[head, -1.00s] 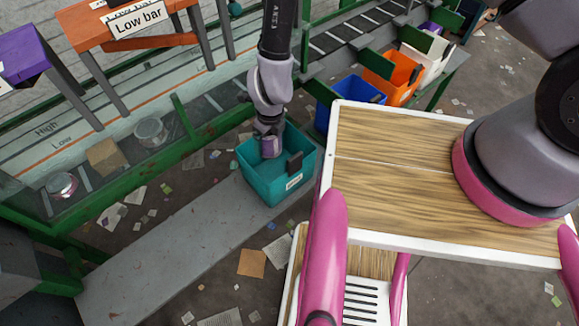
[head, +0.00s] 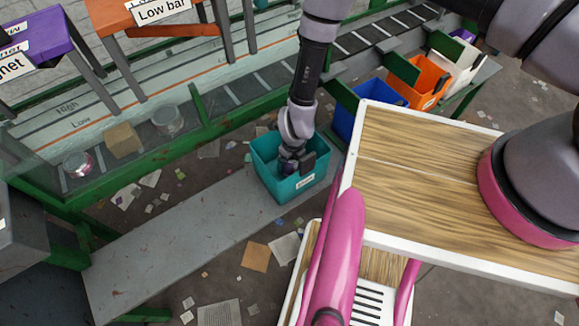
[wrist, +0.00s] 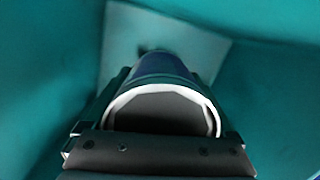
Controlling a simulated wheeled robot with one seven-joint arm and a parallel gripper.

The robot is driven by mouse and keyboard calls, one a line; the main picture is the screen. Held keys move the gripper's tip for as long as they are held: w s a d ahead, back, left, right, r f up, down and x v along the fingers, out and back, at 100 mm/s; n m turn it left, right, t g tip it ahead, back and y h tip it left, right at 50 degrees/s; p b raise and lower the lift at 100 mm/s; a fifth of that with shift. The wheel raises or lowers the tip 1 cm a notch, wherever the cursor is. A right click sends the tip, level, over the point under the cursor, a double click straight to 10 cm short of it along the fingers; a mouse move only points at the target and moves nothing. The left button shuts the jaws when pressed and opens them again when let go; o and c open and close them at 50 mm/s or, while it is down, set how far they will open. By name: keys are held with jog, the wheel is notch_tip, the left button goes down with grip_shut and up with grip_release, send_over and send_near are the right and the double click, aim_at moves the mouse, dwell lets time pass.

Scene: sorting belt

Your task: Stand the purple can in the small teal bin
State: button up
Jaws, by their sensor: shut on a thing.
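The teal bin (head: 273,186) stands on a grey plank-like surface, left of the blue bin. My gripper (head: 288,166) reaches down inside it from above. In the wrist view my gripper (wrist: 160,98) is shut on the purple can (wrist: 158,66), which looks dark blue-purple there with a pale rim around its dark end. Teal walls surround the can in that view, and a paler patch shows beyond it. In the head view the can is mostly hidden by my gripper and the bin's wall. I cannot tell whether its base touches the bin floor.
A blue bin (head: 345,124), an orange bin (head: 427,84) and a white bin (head: 459,68) stand in a row to the right. A tan box (head: 122,140) and two cans lie on the belt at left. A green rail (head: 150,166) runs behind the teal bin.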

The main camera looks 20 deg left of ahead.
aim_at(289, 167)
jog(key=shift+f, duration=1.7)
jog(key=shift+f, duration=0.15)
jog(key=o, duration=1.2)
jog(key=r, duration=0.4)
jog(key=d+r, duration=0.1)
jog(key=r, duration=0.7)
jog(key=shift+s+d+r, duration=0.1)
jog(key=shift+s+d, duration=0.05)
jog(key=shift+s, duration=0.25)
